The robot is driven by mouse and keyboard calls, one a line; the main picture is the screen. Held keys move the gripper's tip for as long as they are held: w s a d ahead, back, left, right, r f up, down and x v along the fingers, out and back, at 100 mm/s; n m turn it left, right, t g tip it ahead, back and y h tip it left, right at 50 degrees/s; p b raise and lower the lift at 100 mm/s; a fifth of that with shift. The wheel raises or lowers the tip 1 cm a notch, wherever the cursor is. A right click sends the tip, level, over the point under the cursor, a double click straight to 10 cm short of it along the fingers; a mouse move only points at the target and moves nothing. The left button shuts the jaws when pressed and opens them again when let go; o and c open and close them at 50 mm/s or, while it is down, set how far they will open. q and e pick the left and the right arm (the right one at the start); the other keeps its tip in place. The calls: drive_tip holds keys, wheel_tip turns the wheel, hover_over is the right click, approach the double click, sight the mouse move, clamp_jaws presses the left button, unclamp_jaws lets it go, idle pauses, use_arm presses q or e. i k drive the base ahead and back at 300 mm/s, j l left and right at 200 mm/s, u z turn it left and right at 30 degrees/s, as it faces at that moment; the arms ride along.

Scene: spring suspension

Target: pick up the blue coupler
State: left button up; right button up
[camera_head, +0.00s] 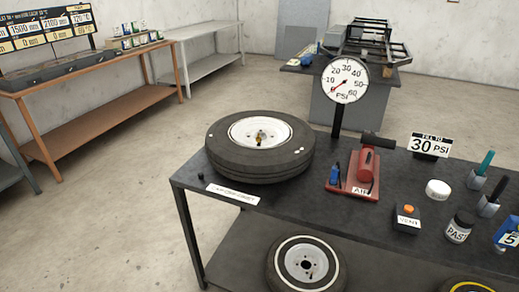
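A small blue piece that looks like the blue coupler (335,173) stands at the left end of the red air pump (365,170) on the dark workbench. It appears upright and rests on or against the pump's red base; I cannot tell how it is held there. Neither of my grippers is in view.
A tire on a white rim (290,160) lies flat left of the pump on the workbench (325,215). A PSI gauge (344,80) stands behind. A vent box (406,220), white lid (438,189), paste jar (459,226) and tool holders (490,205) crowd the right.

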sight(333, 178)
drive_tip(key=i+l, duration=0.1)
drive_tip(key=l, duration=0.4)
drive_tip(key=i+l+u, duration=0.15)
drive_tip(key=l+u, duration=0.8)
drive_tip(key=l, duration=0.3)
drive_tip(key=u, duration=0.3)
drive_tip(key=i, duration=0.05)
